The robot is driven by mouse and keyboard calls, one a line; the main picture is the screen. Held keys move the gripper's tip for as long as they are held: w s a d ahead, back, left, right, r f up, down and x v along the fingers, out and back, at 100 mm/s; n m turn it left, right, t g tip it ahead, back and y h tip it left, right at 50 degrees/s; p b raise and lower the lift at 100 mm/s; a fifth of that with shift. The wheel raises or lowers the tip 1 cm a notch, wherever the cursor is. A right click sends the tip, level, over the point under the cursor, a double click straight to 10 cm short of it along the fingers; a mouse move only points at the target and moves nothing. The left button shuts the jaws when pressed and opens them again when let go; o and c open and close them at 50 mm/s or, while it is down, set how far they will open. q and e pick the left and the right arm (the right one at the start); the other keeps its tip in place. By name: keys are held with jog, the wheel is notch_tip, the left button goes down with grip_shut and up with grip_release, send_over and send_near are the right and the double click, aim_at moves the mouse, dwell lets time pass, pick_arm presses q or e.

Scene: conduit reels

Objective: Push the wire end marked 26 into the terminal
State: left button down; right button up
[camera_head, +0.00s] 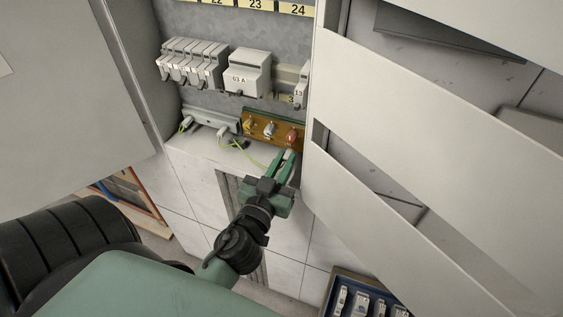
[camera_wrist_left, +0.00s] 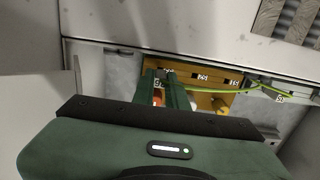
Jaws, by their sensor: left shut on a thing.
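A brown terminal board (camera_head: 259,140) sits low in the open cabinet, carrying yellow, whitish and red parts. My left gripper (camera_head: 284,160) is just below its right end, near the red part (camera_head: 292,135), shut on the end of a yellow-green wire (camera_head: 252,159). In the left wrist view the wire (camera_wrist_left: 210,91) runs from the gripper fingers (camera_wrist_left: 164,88) across the front of the board (camera_wrist_left: 207,102) to the right. The held end is mostly hidden between the fingers. Whether its tip touches a terminal cannot be told, and no 26 is readable. My right gripper is not in view.
A grey rail (camera_head: 210,120) with wire clamps lies left of the board. Breakers (camera_head: 192,62) and a 63 A device (camera_head: 248,73) sit above. An open door panel (camera_head: 400,130) closes in on the right. A blue tray (camera_head: 345,283) of parts is at the lower right.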

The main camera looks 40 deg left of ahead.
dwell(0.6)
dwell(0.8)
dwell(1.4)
pick_arm(q)
jog(key=shift+x, duration=0.75)
dwell(0.5)
jog(key=c, duration=1.3)
grip_release()
jog(key=shift+c, duration=0.2)
